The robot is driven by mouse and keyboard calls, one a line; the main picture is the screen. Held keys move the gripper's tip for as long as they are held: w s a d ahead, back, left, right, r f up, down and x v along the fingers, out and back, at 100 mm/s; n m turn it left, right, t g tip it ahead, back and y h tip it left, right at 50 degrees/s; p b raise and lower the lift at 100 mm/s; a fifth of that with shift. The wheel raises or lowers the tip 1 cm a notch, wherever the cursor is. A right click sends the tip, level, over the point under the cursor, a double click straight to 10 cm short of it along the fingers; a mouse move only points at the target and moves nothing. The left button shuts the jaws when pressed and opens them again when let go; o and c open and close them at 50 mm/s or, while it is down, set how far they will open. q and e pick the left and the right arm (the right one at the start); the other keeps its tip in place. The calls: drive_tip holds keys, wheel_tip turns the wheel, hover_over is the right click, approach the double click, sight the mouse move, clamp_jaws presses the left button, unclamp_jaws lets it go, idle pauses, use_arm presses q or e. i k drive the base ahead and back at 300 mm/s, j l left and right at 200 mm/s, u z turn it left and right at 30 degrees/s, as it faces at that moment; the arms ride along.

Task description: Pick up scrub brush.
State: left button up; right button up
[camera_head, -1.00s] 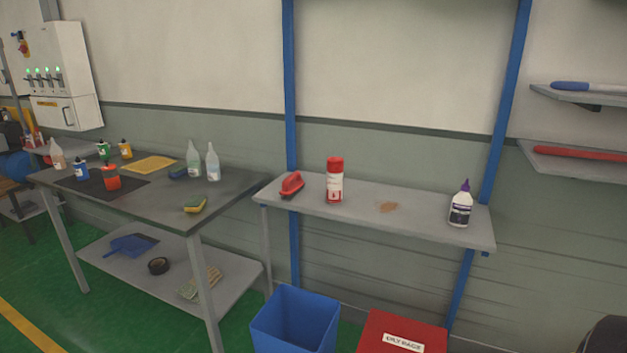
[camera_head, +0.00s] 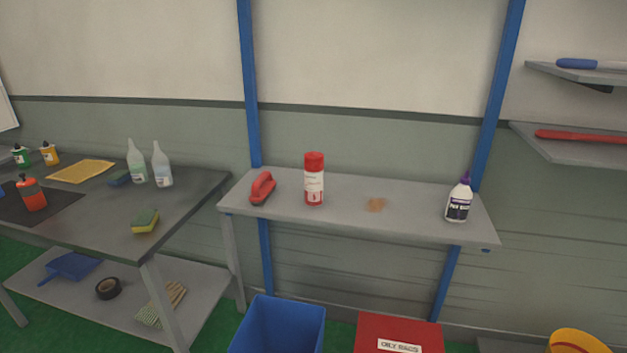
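The scrub brush looks to be the red-handled item (camera_head: 262,188) with a dark underside, lying at the left end of the narrow grey shelf table (camera_head: 340,208). A red and white canister (camera_head: 314,180) stands upright just to its right, apart from it. Neither of my grippers shows in the head view.
A brown stain (camera_head: 376,205) and a white bottle with a purple cap (camera_head: 459,198) are further right on the shelf table. A larger workbench (camera_head: 190,205) with bottles and a sponge (camera_head: 145,221) stands left. A blue bin (camera_head: 280,326) and red oily-rags box (camera_head: 398,335) stand below.

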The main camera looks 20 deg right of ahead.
sight(263, 186)
drive_tip(key=i+z, duration=0.2)
drive_tip(key=z, duration=0.2)
drive_tip(key=i+j+z, duration=0.1)
drive_tip(key=z, duration=0.25)
drive_tip(key=i+j+z, duration=0.2)
drive_tip(key=z, duration=0.2)
drive_tip(key=i, duration=0.1)
